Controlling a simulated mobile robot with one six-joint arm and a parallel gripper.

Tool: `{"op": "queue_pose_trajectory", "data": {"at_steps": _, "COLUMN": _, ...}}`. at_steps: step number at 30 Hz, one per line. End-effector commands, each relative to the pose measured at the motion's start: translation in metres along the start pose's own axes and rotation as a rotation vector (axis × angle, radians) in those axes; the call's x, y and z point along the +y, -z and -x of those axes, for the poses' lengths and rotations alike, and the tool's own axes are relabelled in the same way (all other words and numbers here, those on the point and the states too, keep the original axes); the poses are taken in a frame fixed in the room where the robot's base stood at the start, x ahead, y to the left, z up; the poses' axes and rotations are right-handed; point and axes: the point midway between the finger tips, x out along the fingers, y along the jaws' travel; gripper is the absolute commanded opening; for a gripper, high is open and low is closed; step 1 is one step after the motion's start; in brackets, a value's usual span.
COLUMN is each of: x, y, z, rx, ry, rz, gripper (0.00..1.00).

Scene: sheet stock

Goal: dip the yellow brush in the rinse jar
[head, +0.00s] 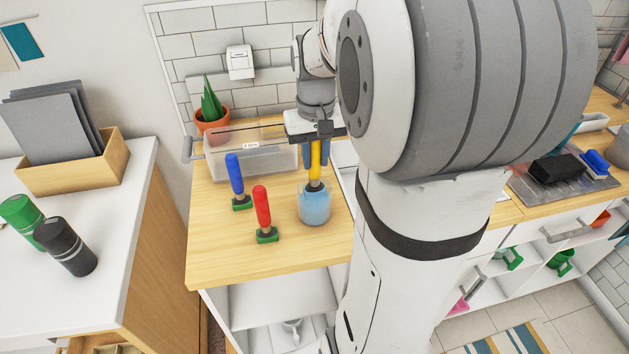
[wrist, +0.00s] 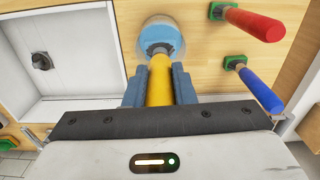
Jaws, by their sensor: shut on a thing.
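My gripper (head: 317,152) is shut on the yellow brush (head: 316,162) and holds it upright, handle up. The rinse jar (head: 315,208), clear with blue liquid, stands on the wooden counter right below. The brush's dark lower end is at the jar's mouth, seemingly inside it; how deep the tip reaches is hard to tell. In the wrist view the yellow handle (wrist: 160,80) lies between the blue fingers (wrist: 160,86), and the jar (wrist: 160,32) is straight beyond it.
A clear bin (head: 245,165) and a potted plant (head: 211,112) are behind. The counter's front left is free.

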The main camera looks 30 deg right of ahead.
Motion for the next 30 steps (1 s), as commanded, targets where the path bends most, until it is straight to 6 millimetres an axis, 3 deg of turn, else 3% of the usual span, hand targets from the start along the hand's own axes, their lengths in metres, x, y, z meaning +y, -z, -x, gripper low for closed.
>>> {"op": "queue_pose_trajectory", "data": {"at_steps": 30, "x": 0.000, "y": 0.000, "z": 0.069, "rx": 0.000, "ry": 0.000, "rz": 0.000, "gripper": 0.01}}
